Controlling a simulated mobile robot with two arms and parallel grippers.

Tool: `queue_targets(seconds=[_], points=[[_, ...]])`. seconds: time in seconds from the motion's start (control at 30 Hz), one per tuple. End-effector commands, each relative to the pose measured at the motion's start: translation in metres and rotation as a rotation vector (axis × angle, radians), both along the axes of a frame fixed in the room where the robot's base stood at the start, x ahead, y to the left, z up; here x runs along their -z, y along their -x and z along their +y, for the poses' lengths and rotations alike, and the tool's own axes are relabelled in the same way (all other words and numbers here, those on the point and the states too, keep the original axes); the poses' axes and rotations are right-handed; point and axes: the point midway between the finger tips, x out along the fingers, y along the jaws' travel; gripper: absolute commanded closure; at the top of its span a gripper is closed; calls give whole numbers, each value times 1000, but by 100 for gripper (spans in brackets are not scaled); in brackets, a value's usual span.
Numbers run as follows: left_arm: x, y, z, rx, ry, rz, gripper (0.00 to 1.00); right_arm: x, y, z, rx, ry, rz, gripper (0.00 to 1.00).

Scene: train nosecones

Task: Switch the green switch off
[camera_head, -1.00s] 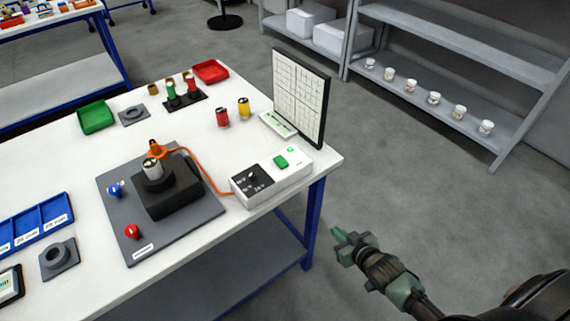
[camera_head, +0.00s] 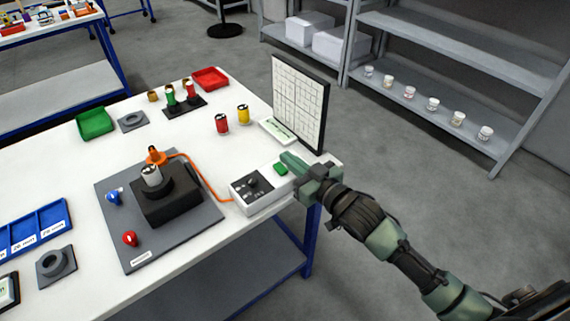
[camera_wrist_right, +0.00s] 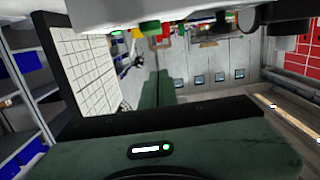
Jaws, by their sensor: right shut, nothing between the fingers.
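The green switch (camera_head: 280,169) is on top of a white control box (camera_head: 252,190) at the table's right front corner. The box also has a dark panel, and an orange cable runs from it. My right gripper (camera_head: 290,161) is shut and empty, its fingertips just behind and right of the switch, over the box. I cannot tell whether they touch the box. The gripper hides the box's right end, where the green lamp sits. In the right wrist view, a green part (camera_wrist_right: 150,28) on a white body, likely the switch, appears above the closed fingers (camera_wrist_right: 153,90). My left gripper is not in view.
A dark-framed grid board (camera_head: 300,100) stands upright close behind my right gripper. A grey plate (camera_head: 115,222) with a black fixture (camera_head: 168,205) lies left of the box. Red (camera_head: 222,123) and yellow (camera_head: 243,114) cylinders stand behind it. A shelf (camera_head: 440,110) is at the right.

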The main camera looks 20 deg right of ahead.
Motion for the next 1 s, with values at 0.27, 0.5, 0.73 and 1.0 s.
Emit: queue_targets(seconds=[0.27,0.5,0.73,1.0], points=[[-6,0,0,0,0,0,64,31,-18,7,1,0,3,100],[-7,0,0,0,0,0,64,42,-19,7,0,1,1,100],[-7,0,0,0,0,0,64,42,-19,7,0,1,1,100],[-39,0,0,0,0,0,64,35,-23,8,0,29,75,100]])
